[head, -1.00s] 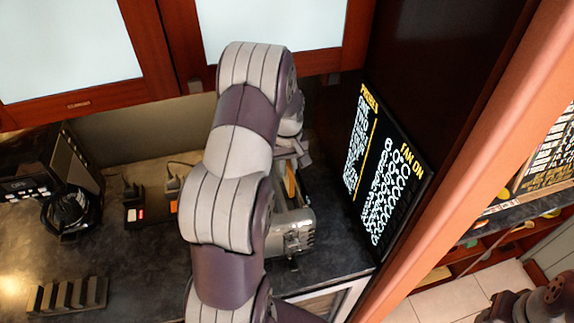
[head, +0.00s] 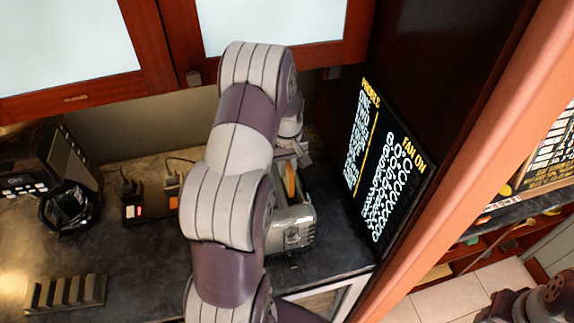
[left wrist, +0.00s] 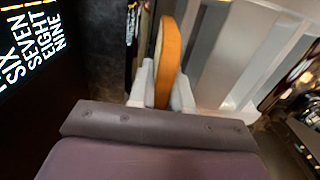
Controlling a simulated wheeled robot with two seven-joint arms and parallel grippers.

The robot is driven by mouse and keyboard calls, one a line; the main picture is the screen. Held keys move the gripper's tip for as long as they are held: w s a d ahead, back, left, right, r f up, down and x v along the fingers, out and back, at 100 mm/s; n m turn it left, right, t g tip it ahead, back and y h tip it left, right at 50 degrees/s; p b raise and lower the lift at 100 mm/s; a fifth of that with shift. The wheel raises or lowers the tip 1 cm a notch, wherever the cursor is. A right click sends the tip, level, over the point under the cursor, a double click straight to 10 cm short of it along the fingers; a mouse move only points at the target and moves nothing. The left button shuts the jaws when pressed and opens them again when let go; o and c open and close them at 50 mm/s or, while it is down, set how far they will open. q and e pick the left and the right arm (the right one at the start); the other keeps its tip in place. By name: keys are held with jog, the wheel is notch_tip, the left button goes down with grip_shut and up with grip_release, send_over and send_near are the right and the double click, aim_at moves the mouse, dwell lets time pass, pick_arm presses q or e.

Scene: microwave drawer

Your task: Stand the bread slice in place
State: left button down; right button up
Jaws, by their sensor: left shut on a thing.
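The bread slice (head: 290,180) is a thin orange-brown piece at the silver toaster (head: 292,228), partly hidden behind my left arm in the head view. In the left wrist view the bread slice (left wrist: 167,62) stands on edge between the two pale fingers of my left gripper (left wrist: 163,88), which is shut on it. The grey ribbed metal of the toaster (left wrist: 235,45) is right beside it. I cannot tell how far the slice sits inside the toaster. A grey slotted rack (head: 65,292) stands empty at the counter's front left. My right gripper is not in view.
A black appliance (head: 40,165) and a round black object (head: 68,207) stand at the left. A power strip (head: 150,207) lies behind. A dark panel with white text (head: 385,165) stands close on the toaster's right. The counter (head: 130,260) is clear between rack and arm.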

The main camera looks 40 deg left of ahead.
aim_at(287, 175)
pick_arm(q)
jog(key=shift+f+b, duration=1.05)
jog(key=shift+f, duration=0.6)
jog(key=c, duration=1)
grip_release()
jog(key=shift+r, duration=0.25)
notch_tip(287, 175, up, 6)
jog(key=b, duration=0.3)
jog(key=shift+w+f, duration=0.1)
notch_tip(287, 175, up, 5)
jog(key=shift+f, duration=0.15)
jog(key=shift+r+p, duration=0.95)
jog(key=shift+p, duration=0.3)
jog(key=shift+f, duration=0.1)
